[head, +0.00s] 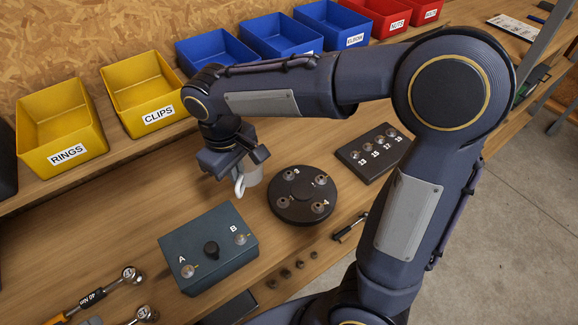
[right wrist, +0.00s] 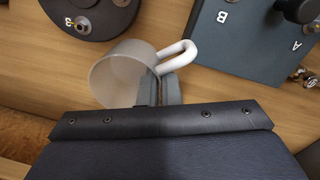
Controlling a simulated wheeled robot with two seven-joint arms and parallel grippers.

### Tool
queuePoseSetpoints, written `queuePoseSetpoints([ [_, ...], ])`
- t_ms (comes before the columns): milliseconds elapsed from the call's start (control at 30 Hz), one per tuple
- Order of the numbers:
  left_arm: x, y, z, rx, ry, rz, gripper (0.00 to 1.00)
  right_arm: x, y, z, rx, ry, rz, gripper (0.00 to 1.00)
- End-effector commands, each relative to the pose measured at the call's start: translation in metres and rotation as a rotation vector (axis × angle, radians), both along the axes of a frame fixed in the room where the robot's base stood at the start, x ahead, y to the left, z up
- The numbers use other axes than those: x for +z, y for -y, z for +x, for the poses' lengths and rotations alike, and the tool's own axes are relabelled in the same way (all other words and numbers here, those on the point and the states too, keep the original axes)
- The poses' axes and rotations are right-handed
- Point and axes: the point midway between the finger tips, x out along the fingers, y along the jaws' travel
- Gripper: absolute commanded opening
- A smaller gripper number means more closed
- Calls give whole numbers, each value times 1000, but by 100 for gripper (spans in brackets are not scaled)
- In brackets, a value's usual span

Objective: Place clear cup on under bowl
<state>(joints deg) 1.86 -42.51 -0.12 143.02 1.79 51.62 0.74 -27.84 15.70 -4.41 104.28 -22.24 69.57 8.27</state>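The clear cup (head: 253,175), whitish and see-through with a white loop handle, is at my right gripper (head: 238,162) over the wooden bench, left of the round black disc. In the right wrist view the cup (right wrist: 112,77) shows its open mouth. There the two fingers of my right gripper (right wrist: 159,92) are close together at the cup's wall by the handle, seemingly pinching it. I cannot tell whether the cup touches the bench. No bowl shows in either view. My left gripper is out of view.
A dark box marked A and B (head: 208,262), a round black disc with knobs (head: 290,211) and a black knob plate (head: 366,168) lie around the cup. Yellow bins (head: 60,150) and blue bins (head: 280,48) line the back. Tools (head: 95,297) lie at front left.

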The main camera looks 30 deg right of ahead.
Motion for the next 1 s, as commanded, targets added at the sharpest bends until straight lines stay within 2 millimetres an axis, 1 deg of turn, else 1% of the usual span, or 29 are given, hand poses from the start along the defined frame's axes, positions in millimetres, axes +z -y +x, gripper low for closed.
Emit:
queuePoseSetpoints([
  [67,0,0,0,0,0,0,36,-6,0,-1,0,-4,-2,0],
  [300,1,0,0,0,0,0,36,-50,1,-1,0,-4,-3,0],
  [467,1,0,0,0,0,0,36,-65,0,-1,-1,-3,-1,0],
  [700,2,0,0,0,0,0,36,-96,0,-1,0,-2,-2,0],
  [800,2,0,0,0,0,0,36,-100,0,0,-1,-1,0,0],
  [1000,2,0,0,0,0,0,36,-100,0,0,-1,0,0,0],
])
